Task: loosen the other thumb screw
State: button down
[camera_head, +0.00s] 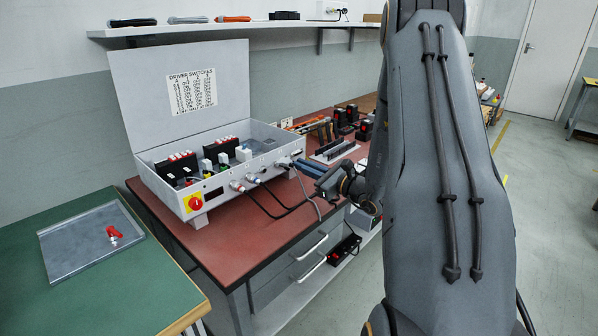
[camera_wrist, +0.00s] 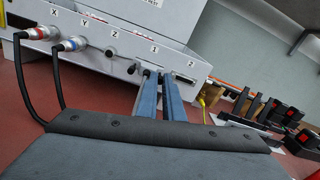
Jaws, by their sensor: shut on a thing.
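The grey driver box (camera_head: 222,178) stands open on the red bench; its front panel (camera_wrist: 120,42) fills the upper part of the wrist view. My gripper (camera_head: 299,163) reaches the right end of that panel. In the wrist view my gripper (camera_wrist: 157,76) has its two blue fingers close together at the panel, below the label 1. They are shut on a small dark thumb screw that the fingertips mostly hide. A small dark knob (camera_wrist: 131,69) sits just left of the fingers. The connector between these is too small to make out.
Plugs X (camera_wrist: 38,33) and Y (camera_wrist: 72,44) with black cables are left of my fingers. Black and red tools (camera_wrist: 275,110) stand further right. A metal tray (camera_head: 88,245) lies on the green table.

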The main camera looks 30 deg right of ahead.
jog(key=shift+n+b, duration=0.65)
jog(key=shift+n, duration=0.55)
jog(key=n+b, duration=0.3)
jog(key=shift+f+n+b, duration=0.2)
jog(key=shift+n+b, duration=0.15)
jog(key=shift+n, duration=0.05)
jog(key=n+b, duration=0.5)
jog(key=b, duration=0.1)
jog(key=shift+r+n+b, duration=0.15)
jog(key=shift+n+b, duration=0.2)
jog(key=shift+n, duration=0.15)
jog(key=c, duration=2.1)
grip_release()
